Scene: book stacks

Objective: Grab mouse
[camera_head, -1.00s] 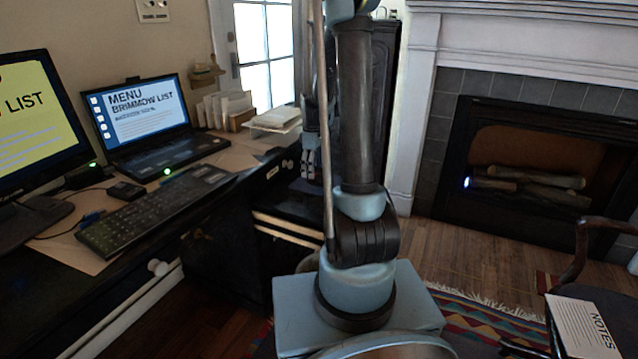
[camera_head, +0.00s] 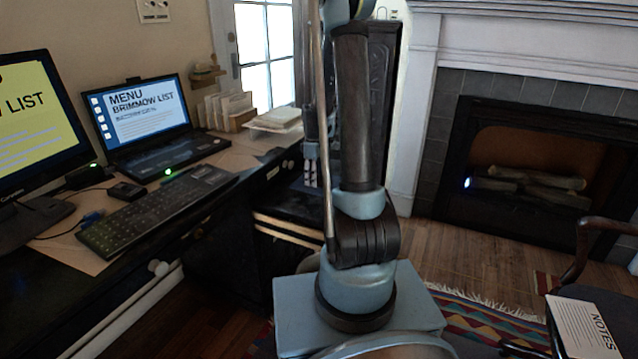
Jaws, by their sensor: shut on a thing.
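My gripper (camera_head: 311,172) shows small and partly hidden beside my arm's upright link, near the right end of the desk. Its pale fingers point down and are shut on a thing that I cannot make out. A small dark object (camera_head: 127,190) lies on the desk's paper mat between the keyboard and the laptop. It may be a mouse, but I cannot tell for sure. My gripper is well to the right of it and apart from it.
The desk (camera_head: 45,277) holds a keyboard (camera_head: 155,210), a laptop (camera_head: 160,155), a monitor (camera_head: 35,125) and a rack of papers (camera_head: 228,108). A fireplace (camera_head: 530,175) is at the right. A chair (camera_head: 580,240) with a notes sheet (camera_head: 585,325) stands at the lower right.

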